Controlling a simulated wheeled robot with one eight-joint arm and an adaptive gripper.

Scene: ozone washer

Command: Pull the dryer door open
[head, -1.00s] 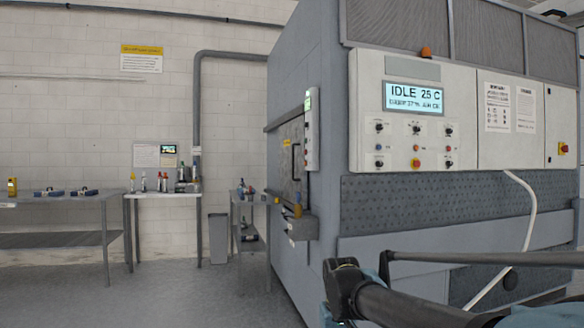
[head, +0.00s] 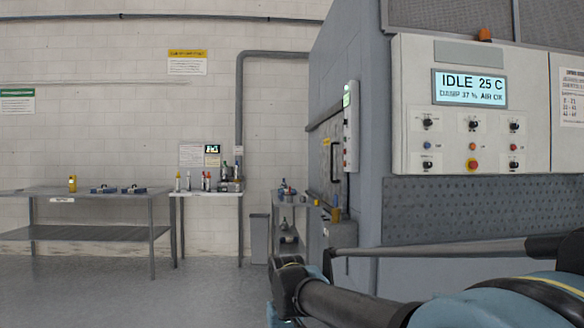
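The dryer door (head: 326,160) is on the left side face of the large grey machine, seen at a steep angle. It looks shut. A dark vertical handle (head: 347,165) stands at its near edge, beside a pale upright control strip (head: 351,125) with a green light. My dark and blue arm crosses the bottom right, in front of the machine and apart from the door. No gripper fingers can be made out. The lower part of the door area is partly hidden by small items and a box on that side.
The machine's front panel (head: 470,145) reads IDLE 25 C. A small side table (head: 290,207) with bottles stands just beyond the door, near a grey bin (head: 259,238). Farther left are a bottle shelf (head: 206,193) and a workbench (head: 85,192). The floor at left front is clear.

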